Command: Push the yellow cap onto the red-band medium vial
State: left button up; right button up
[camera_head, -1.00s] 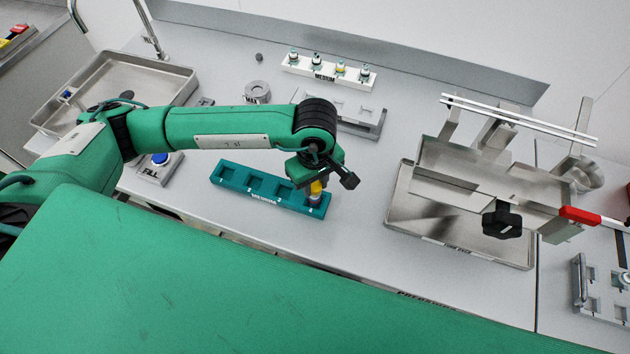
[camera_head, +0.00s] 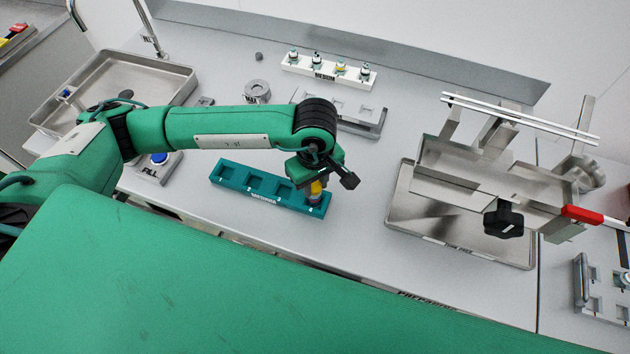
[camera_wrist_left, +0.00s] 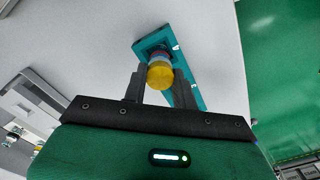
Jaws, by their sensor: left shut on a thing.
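A yellow cap (camera_head: 316,187) is between the fingers of my left gripper (camera_head: 315,185), over the right-end socket of the teal rack (camera_head: 236,178). In the left wrist view the yellow cap (camera_wrist_left: 160,75) sits between the two fingers of my left gripper (camera_wrist_left: 160,84), which is shut on it. A pale vial body with a reddish band (camera_wrist_left: 158,56) shows just beyond the cap, in line with it, in the end socket of the rack. I cannot tell whether the cap is fully seated. My right gripper is not in view.
A white rack (camera_head: 327,72) with several capped vials stands at the back. A metal tray and press-like fixture (camera_head: 460,215) are on the right. The counter around the teal rack is mostly clear.

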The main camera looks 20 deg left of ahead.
pick_arm(q)
jog(key=o, duration=1)
notch_tip(320, 180, up, 14)
jog(key=b, duration=0.3)
jog(key=shift+b, duration=0.3)
